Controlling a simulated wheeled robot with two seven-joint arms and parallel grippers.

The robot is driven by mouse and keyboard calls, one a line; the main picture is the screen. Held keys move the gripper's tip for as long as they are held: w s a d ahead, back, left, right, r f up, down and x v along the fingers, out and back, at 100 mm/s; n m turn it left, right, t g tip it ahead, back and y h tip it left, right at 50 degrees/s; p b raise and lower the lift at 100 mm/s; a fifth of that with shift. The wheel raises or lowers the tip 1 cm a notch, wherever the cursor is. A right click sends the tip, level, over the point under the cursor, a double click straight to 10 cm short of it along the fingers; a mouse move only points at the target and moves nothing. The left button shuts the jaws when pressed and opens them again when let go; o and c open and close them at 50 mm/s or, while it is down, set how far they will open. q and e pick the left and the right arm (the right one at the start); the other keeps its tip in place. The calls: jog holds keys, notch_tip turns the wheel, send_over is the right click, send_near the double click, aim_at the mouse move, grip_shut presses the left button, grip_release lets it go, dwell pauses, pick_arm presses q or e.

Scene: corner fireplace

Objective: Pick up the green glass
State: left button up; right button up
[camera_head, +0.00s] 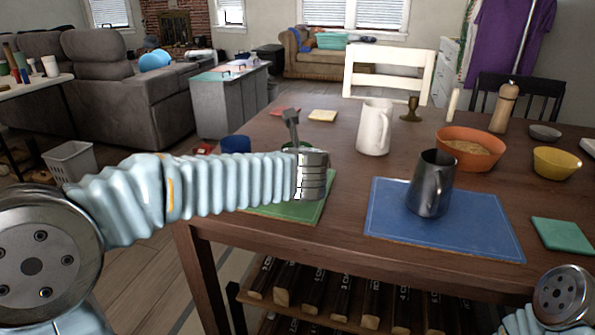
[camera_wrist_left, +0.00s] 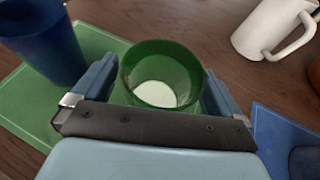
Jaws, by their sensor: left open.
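The green glass (camera_wrist_left: 160,77) stands upright in the left wrist view, with its open top facing the camera. My left gripper (camera_wrist_left: 157,90) is open, with one finger on each side of the glass; I cannot tell whether either finger touches it. In the head view a sliver of the green glass (camera_head: 297,146) shows behind my left gripper (camera_head: 293,132), which hides most of it. It is over the green placemat (camera_head: 312,209). My right gripper is out of view; only part of my right arm shows at the lower right.
A blue cup (camera_head: 236,144) stands left of the glass, close to the left finger in the left wrist view (camera_wrist_left: 42,42). A white mug (camera_head: 374,128) stands to the right. A metal pitcher (camera_head: 429,187) is on the blue placemat (camera_head: 385,228). An orange bowl (camera_head: 469,150) is farther right.

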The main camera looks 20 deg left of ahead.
pick_arm(q)
jog(key=shift+c, duration=0.3)
jog(key=c, duration=1.2)
jog(key=shift+r, duration=0.1)
jog(key=shift+r, duration=0.65)
jog(key=shift+s+d+r+p, duration=0.1)
jog(key=shift+s+d+r, duration=0.9)
jog(key=shift+s+r, duration=1.05)
jog(key=shift+s+d+r+p, duration=0.1)
jog(key=shift+s+d+r, duration=0.95)
jog(key=shift+s+r, duration=0.95)
jog(key=shift+s+d+r+p, duration=0.1)
jog(key=shift+s+d+r, duration=0.9)
jog(key=shift+s+r, duration=1)
jog(key=shift+s+f, duration=0.25)
jog(key=shift+s, duration=0.05)
